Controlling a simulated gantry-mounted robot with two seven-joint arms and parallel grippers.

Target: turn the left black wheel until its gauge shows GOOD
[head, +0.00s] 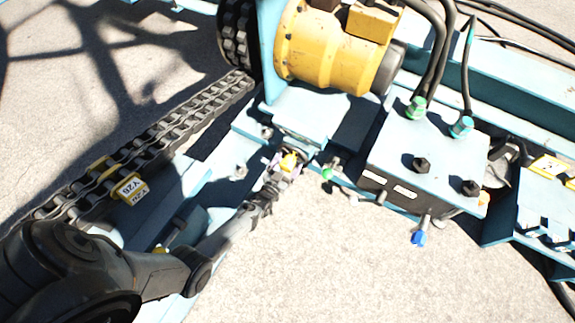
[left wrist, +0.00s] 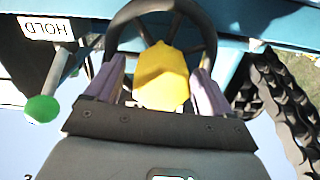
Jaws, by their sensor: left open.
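The black wheel (left wrist: 207,30) shows in the left wrist view as a dark ring with spokes. A yellow hub or knob (left wrist: 162,75) stands in front of its middle. My left gripper (left wrist: 155,85) is open, with one purple-grey finger on each side of the yellow piece; contact cannot be told. In the head view my left gripper (head: 283,170) is at the yellow piece (head: 289,160) below the blue frame, and the wheel is mostly hidden there. A white plate reading HOLD (left wrist: 45,27) appears upside down at upper left of the wrist view. No GOOD reading is visible. My right gripper is not in view.
A green knob on a rod (left wrist: 42,109) is left of the gripper in the wrist view. A heavy chain (head: 170,135) runs left of my arm. A yellow motor (head: 325,50) is above, and a blue valve box (head: 430,155) stands to the right. Concrete ground is open below.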

